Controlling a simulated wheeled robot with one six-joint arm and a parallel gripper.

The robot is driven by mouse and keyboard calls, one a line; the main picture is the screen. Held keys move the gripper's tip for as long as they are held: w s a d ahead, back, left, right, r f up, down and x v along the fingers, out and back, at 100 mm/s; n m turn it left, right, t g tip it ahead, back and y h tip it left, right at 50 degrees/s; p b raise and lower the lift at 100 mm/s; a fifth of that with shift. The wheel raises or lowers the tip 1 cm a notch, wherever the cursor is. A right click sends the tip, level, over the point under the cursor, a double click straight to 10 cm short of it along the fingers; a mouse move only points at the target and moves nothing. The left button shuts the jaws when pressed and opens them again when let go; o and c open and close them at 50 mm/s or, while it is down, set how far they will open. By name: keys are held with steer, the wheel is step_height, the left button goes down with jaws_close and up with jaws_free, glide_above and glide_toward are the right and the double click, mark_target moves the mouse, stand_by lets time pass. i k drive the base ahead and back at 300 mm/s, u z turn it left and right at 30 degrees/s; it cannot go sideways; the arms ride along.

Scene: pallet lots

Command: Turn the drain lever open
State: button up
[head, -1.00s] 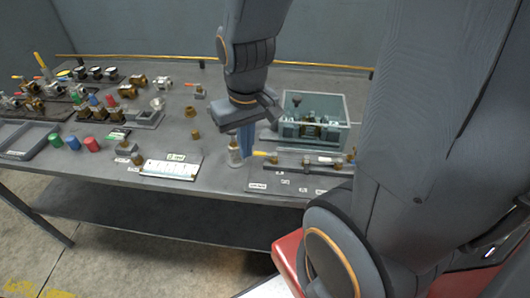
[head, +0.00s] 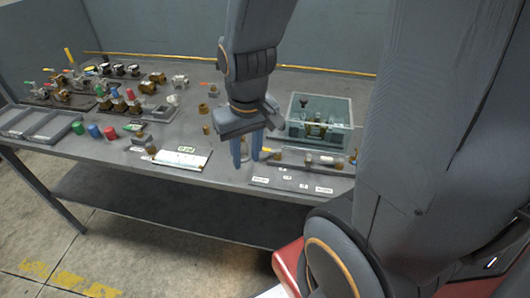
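A pipe assembly (head: 310,158) with brass fittings lies near the front right of the table. A small yellow lever (head: 267,150) shows at its left end; most of it is hidden behind my gripper, so I cannot tell its angle. No label I can read marks it as the drain lever. My gripper (head: 247,160) points down just left of the yellow lever. Its two blue fingers stand apart with a gap between them, and I see nothing held. I cannot tell whether the right finger touches the lever.
A clear bin (head: 345,112) with fittings inside stands behind the pipe assembly. A white sheet (head: 183,158) lies to the left. Several colored caps, valves and a grey tray (head: 50,130) fill the left side.

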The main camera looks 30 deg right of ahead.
mark_target(277, 151)
steer(key=u, duration=0.5)
steer(key=k, duration=1.15)
steer(key=z, duration=0.15)
steer(key=i, duration=0.8)
steer(key=z, duration=0.5)
